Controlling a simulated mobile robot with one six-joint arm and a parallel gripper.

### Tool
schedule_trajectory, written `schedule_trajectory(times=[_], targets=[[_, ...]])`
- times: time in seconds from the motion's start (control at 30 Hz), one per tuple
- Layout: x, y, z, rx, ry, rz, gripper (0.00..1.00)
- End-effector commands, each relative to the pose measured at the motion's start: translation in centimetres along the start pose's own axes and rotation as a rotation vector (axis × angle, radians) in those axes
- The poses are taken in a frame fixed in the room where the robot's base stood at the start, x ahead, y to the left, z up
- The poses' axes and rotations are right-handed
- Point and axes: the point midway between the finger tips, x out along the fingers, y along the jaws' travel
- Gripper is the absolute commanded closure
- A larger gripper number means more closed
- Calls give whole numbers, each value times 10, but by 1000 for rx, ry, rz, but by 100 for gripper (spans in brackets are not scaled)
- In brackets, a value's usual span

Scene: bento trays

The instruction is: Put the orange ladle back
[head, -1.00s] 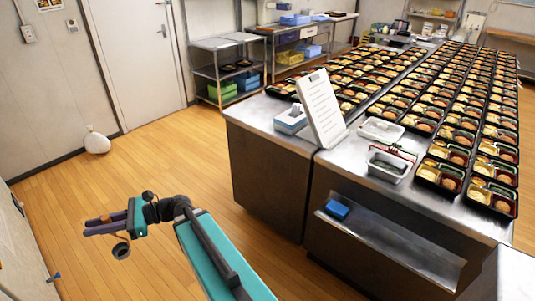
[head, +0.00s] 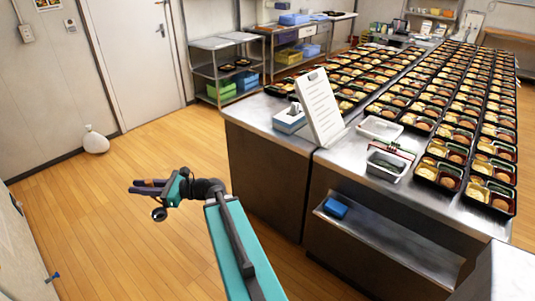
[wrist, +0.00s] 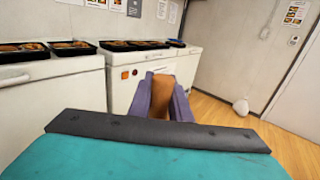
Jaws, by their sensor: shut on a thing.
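My gripper (head: 146,187) is stretched out over the wooden floor, left of the steel counter. In the wrist view, my gripper's purple fingers (wrist: 163,88) are closed around an orange-brown piece (wrist: 161,98), which I take to be the orange ladle. Only this part shows clearly between the fingers; its bowl and full length cannot be made out. In the head view the held thing is too small to tell apart from the fingers.
The steel counter (head: 262,170) holds many filled bento trays, a clipboard (head: 321,110), a tissue box (head: 289,121) and a grey container (head: 386,168). White chest freezers (wrist: 152,74) with bento trays stand ahead in the wrist view. A white bag (head: 95,140) lies by the wall.

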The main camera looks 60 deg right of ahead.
Motion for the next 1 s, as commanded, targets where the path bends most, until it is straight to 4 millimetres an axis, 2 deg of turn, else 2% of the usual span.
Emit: schedule_trajectory(times=[0.03,0.2,0.37,0.5,0.8,1.0], targets=[[-14,-18,2,-1,1,-49,100],[-61,-71,6,-2,6,-206,100],[-110,-117,10,-2,11,-353,100],[-159,-152,14,-2,14,-482,100],[-272,-213,22,1,18,-752,100],[-354,-240,28,3,19,-928,100]])
